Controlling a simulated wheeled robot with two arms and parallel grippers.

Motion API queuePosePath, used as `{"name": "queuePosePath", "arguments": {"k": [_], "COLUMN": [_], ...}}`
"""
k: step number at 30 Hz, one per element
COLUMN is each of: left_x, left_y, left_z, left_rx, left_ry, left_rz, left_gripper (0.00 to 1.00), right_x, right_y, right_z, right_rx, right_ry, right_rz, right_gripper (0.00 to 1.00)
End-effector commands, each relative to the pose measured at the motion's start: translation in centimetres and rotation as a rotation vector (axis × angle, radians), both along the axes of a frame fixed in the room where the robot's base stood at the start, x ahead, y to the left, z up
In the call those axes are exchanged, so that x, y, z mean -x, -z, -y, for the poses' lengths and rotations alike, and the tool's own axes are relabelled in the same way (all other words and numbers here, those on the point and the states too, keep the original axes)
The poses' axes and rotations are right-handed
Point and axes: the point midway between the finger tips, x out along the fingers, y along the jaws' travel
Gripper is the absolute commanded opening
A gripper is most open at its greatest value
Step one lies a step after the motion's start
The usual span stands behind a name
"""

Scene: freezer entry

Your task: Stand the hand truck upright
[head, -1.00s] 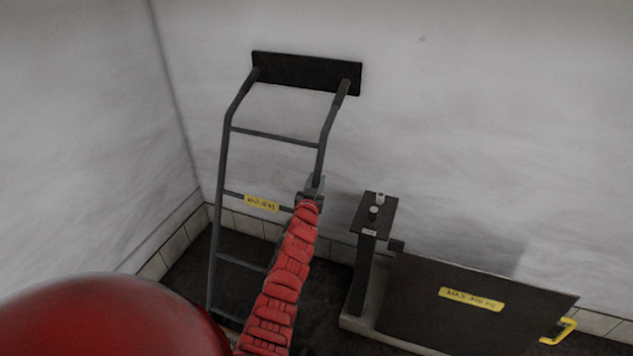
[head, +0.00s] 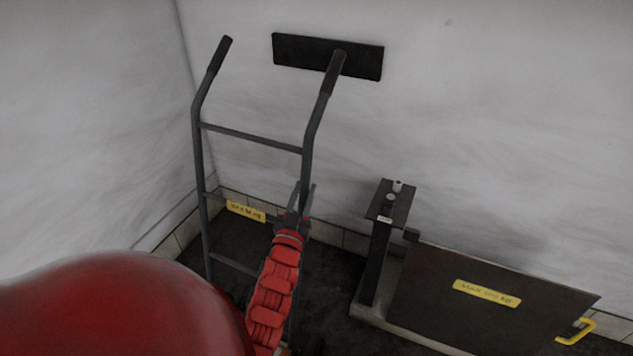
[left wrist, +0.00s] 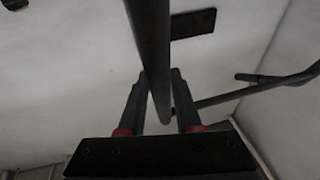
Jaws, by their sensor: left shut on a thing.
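The hand truck (head: 253,137) is a dark grey frame with two long rails, cross bars, black handle grips and a yellow label. It stands near the corner, with its handles now apart from the black wall pad (head: 300,52). My left gripper (head: 302,200) is shut on its right rail, about level with the yellow label. In the left wrist view the rail (left wrist: 152,60) runs between the two fingers (left wrist: 157,105). The foot of the hand truck is hidden behind my red arm and body. My right gripper is out of view.
A platform scale with a dark post (head: 378,250) and a large dark plate (head: 480,305) with a yellow label and yellow handle stands to the right. White walls meet at a corner behind and left. Dark floor shows between the hand truck and the scale.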

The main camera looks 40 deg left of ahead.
Motion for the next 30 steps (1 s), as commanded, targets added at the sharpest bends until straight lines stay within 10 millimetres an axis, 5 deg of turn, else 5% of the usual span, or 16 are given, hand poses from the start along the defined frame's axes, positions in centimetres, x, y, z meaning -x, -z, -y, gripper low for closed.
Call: {"name": "queuePosePath", "arguments": {"k": [9, 15, 21, 30], "left_x": [10.0, 14.4, 17.0, 18.1], "left_y": [-0.7, -0.8, -0.7, -0.5], "left_z": [2.2, 3.3, 4.0, 4.3], "left_rx": [-0.025, -0.041, -0.053, -0.057], "left_ry": [-0.006, -0.006, -0.001, -0.001], "left_rz": [0.12, 0.182, 0.221, 0.237], "left_gripper": [0.0, 0.0, 0.0, 0.0], "right_x": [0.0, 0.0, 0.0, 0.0], "right_y": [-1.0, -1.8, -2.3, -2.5], "right_z": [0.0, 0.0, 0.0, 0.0], "right_rx": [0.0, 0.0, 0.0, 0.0], "right_ry": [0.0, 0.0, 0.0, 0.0], "right_rz": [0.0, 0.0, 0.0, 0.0], "right_gripper": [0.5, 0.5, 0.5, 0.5]}}
